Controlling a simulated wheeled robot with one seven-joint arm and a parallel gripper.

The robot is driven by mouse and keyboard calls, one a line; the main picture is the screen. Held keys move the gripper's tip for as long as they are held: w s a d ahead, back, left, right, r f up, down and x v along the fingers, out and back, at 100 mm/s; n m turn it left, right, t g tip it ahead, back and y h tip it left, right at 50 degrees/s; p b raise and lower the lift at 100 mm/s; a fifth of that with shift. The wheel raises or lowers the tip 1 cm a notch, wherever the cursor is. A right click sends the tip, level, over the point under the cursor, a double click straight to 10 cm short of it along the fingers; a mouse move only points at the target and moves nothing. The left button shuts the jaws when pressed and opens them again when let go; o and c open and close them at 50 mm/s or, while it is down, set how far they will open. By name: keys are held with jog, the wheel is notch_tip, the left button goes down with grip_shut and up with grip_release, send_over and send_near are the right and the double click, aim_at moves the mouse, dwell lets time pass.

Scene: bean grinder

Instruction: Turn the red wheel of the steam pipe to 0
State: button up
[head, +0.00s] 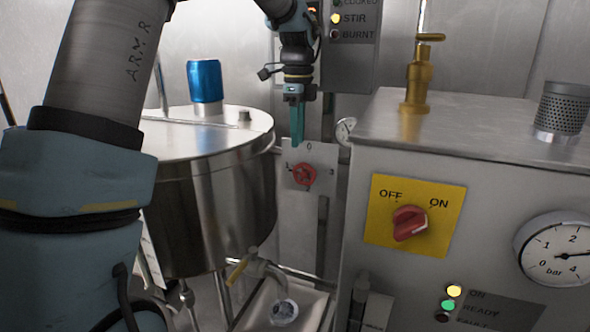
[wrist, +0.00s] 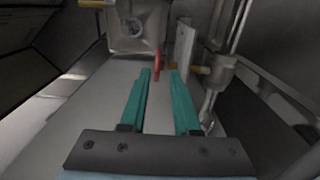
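The red wheel (head: 304,175) is mounted on a pale plate (head: 325,160) marked 0 at the top and 2 at the bottom, with a mark at the left. I cannot tell for sure which mark it points to. My gripper (head: 297,140) points down just above the wheel, its teal fingers seen edge-on in the head view. In the wrist view my gripper (wrist: 160,72) is open and empty. There the red wheel (wrist: 157,62) shows edge-on, just beyond the fingertips and in line with the gap between them. The plate (wrist: 184,42) stands to its right.
A steel kettle (head: 215,210) with a blue can (head: 205,80) on its lid stands left of the wheel. A steel machine (head: 450,130) with a red OFF/ON switch (head: 409,223) and a pressure gauge (head: 555,249) stands to the right. A tap (head: 258,265) is below.

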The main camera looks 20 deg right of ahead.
aim_at(297, 181)
notch_tip(297, 181, down, 10)
jog(key=shift+a+r+p, duration=0.1)
jog(key=shift+p, duration=0.5)
jog(key=shift+c, duration=0.2)
grip_shut()
jog(key=shift+s, duration=0.1)
